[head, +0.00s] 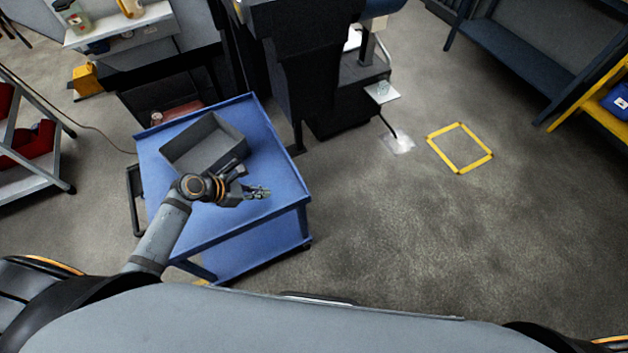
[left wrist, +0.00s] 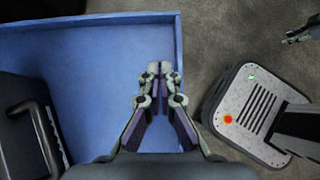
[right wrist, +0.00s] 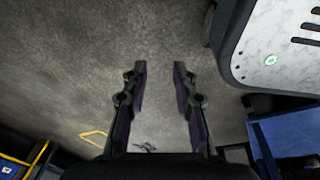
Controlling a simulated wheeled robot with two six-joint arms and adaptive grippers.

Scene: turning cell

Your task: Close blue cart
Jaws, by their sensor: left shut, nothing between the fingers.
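The blue cart (head: 270,175) stands left of centre in the head view, with a flat rimmed top and a lower shelf (head: 250,254). I cannot make out a door or drawer on it. My left gripper (head: 262,192) is over the cart top near its right side, shut and empty. In the left wrist view the shut fingers (left wrist: 157,68) are over the blue cart top (left wrist: 90,60), close to its right rim; contact cannot be told. My right gripper (right wrist: 160,68) is open and empty above bare floor, with blue cart parts (right wrist: 290,135) at the right.
A grey open bin (head: 205,142) sits on the cart top. A dark machine (head: 305,75) stands behind the cart. A red-bin rack (head: 30,140) is at the left. A yellow floor square (head: 460,148) and open floor lie to the right, before a dark shelf (head: 530,55).

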